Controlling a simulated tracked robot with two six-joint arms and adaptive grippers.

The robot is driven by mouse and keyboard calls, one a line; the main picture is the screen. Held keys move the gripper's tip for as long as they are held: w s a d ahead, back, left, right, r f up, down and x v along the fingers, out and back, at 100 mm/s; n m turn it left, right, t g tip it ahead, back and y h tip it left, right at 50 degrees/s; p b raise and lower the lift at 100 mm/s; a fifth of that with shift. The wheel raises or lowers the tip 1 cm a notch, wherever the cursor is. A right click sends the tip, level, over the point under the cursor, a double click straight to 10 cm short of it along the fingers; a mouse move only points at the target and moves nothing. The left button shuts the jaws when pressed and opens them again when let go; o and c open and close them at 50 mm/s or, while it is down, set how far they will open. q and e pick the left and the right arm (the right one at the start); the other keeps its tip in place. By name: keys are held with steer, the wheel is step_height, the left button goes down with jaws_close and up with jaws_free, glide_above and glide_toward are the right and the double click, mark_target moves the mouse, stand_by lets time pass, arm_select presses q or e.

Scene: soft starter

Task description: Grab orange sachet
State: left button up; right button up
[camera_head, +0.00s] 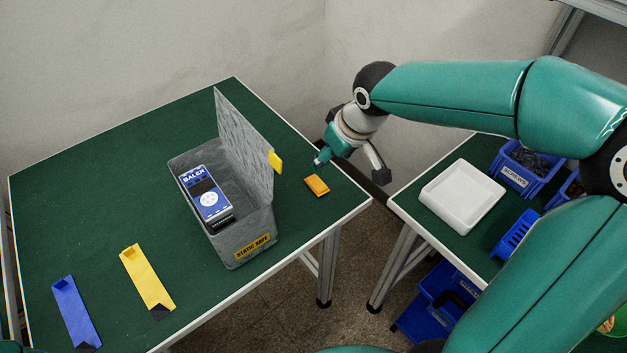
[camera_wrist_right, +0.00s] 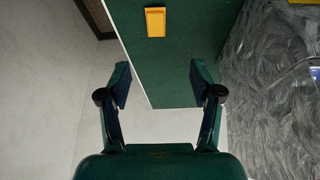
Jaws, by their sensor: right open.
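The orange sachet (camera_head: 317,185) lies flat on the green table near its right edge, to the right of the grey box. It also shows at the top of the right wrist view (camera_wrist_right: 155,22), ahead of the fingers and between their lines. My right gripper (camera_head: 347,169) is above the table's right edge, behind and to the right of the sachet. In the right wrist view its fingers (camera_wrist_right: 160,84) are spread wide with nothing between them. It does not touch the sachet. My left gripper is not in view.
A grey open-lidded box (camera_head: 258,240) holding a blue-and-white device (camera_head: 205,195) stands left of the sachet. Yellow (camera_head: 147,277) and blue (camera_head: 75,308) strips lie at the front left. A white tray (camera_head: 462,196) and blue bins (camera_head: 525,168) occupy the right table, across a gap.

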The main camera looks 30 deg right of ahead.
glide_above(318, 184)
steer(key=s, duration=0.3)
steer(key=f, duration=0.9)
steer(key=shift+w, duration=0.25)
steer(key=shift+x, duration=2.7)
steer(key=shift+c, duration=0.2)
steer(key=c, duration=1)
